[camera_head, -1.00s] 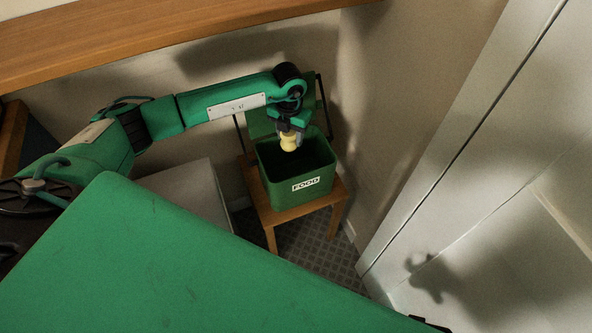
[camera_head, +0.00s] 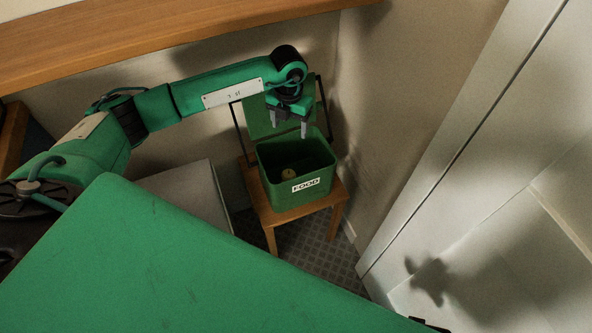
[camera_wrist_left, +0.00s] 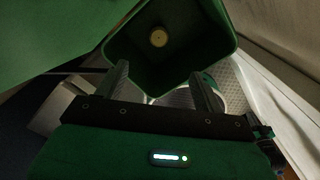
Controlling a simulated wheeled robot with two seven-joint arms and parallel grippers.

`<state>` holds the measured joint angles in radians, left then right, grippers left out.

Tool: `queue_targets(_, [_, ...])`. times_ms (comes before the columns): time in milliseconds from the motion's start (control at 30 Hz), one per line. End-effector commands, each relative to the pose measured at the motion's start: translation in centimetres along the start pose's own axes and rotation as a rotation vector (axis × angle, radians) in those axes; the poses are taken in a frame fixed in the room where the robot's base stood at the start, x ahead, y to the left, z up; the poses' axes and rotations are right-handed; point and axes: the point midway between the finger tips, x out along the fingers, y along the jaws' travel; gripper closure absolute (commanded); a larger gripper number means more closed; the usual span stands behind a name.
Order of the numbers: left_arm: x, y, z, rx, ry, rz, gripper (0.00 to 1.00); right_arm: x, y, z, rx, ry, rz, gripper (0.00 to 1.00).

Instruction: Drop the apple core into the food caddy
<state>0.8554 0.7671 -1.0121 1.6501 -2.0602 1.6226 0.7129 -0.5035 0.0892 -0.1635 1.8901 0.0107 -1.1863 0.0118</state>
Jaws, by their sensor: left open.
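The green food caddy (camera_head: 317,195) with its white FOOD label stands open on a small wooden stool. The apple core (camera_head: 291,172), small and yellowish, is inside the caddy, seen low in its dark interior. In the left wrist view the apple core (camera_wrist_left: 158,38) lies inside the caddy (camera_wrist_left: 222,24) as a pale round spot. My left gripper (camera_head: 289,131) is open and empty above the caddy's back part, its two fingers apart and pointing down. Both open fingers (camera_wrist_left: 160,84) also show in the left wrist view. My right gripper is not in view.
The wooden stool (camera_head: 256,194) stands in a corner on a patterned floor. The caddy's raised lid (camera_head: 262,117) is behind the gripper. A wooden shelf (camera_head: 150,37) runs above my arm. A white panelled door or cupboard (camera_head: 490,190) is at right.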

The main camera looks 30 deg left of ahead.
Motion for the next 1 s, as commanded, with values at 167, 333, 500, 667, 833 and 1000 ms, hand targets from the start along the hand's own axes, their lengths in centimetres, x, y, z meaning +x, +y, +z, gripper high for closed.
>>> queue_targets(167, [-3.9,0.0,0.0,0.001,-0.003,0.0,0.3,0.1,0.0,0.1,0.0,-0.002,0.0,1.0])
queue_targets(333, [-6.2,0.0,0.0,0.0,-0.002,-0.001,0.3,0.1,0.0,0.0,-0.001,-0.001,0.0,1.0])
queue_targets(500, [-7.2,0.0,0.0,0.001,-0.001,0.0,0.3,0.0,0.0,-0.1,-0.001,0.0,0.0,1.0])
queue_targets(667, [-7.2,0.0,0.0,0.0,0.0,0.0,0.3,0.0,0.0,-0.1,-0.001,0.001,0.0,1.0])
queue_targets(833, [-7.2,0.0,0.0,0.0,0.0,0.0,0.3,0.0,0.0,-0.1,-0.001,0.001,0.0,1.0])
queue_targets(1000, [-7.1,0.0,0.0,0.0,0.0,0.0,0.3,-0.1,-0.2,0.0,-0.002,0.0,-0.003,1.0])
